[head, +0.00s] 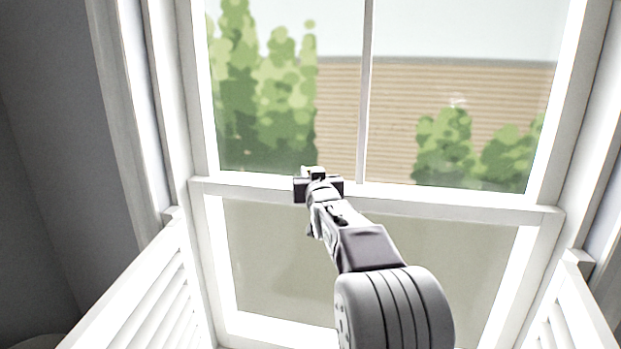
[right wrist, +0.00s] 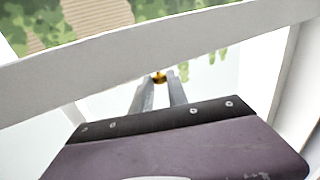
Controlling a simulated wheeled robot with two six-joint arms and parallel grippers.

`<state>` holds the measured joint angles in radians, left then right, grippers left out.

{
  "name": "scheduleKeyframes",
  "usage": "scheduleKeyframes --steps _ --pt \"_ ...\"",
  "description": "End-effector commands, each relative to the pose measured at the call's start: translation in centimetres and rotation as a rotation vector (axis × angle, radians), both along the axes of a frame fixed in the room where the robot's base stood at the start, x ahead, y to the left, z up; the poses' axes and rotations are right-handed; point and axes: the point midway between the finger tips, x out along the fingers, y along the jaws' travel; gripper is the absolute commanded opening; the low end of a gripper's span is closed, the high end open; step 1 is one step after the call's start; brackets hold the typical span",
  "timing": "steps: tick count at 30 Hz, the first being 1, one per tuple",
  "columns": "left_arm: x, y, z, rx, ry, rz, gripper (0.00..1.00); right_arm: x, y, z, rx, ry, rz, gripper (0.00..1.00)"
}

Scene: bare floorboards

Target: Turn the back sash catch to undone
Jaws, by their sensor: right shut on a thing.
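The sash catch (right wrist: 159,76) shows in the right wrist view as a small brass-coloured piece between my fingertips, by the white meeting rail (right wrist: 115,62). Only a small part of it shows, so I cannot tell which way it is turned. In the head view my right gripper (head: 318,180) reaches up to the meeting rail (head: 450,201) and hides the catch. In the right wrist view the two grey fingers of my right gripper (right wrist: 160,88) are closed on the catch. My left gripper is not in view.
The white sash window (head: 367,100) has a glazing bar above the rail. White louvred shutters stand at the lower left (head: 150,295) and lower right (head: 570,305). Trees and a fence show outside. Free room lies in front of the lower pane (head: 265,255).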

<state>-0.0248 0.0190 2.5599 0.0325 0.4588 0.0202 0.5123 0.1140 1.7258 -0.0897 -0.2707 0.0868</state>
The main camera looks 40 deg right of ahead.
Motion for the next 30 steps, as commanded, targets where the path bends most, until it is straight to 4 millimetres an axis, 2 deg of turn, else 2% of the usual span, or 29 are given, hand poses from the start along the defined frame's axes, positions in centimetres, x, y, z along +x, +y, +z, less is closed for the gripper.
scheduleKeyframes --steps 1,3,14,17,24,30 --pt "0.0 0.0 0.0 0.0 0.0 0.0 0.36 0.0 0.0 -0.1 0.001 0.003 0.0 0.22" --pt "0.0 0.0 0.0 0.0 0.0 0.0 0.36 0.0 0.0 -0.1 0.001 0.003 0.0 0.41" --pt "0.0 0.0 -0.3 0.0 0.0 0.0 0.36 -0.3 0.2 -0.1 0.0 0.0 0.001 0.41" --pt "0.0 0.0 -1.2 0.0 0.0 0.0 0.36 -1.4 0.7 -0.3 0.0 -0.002 0.001 0.41" --pt "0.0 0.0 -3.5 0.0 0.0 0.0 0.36 -5.7 3.0 -0.4 -0.001 -0.003 0.0 0.41" --pt "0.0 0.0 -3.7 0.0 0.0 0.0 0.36 -7.8 4.1 -0.2 0.0 0.001 0.0 0.41"
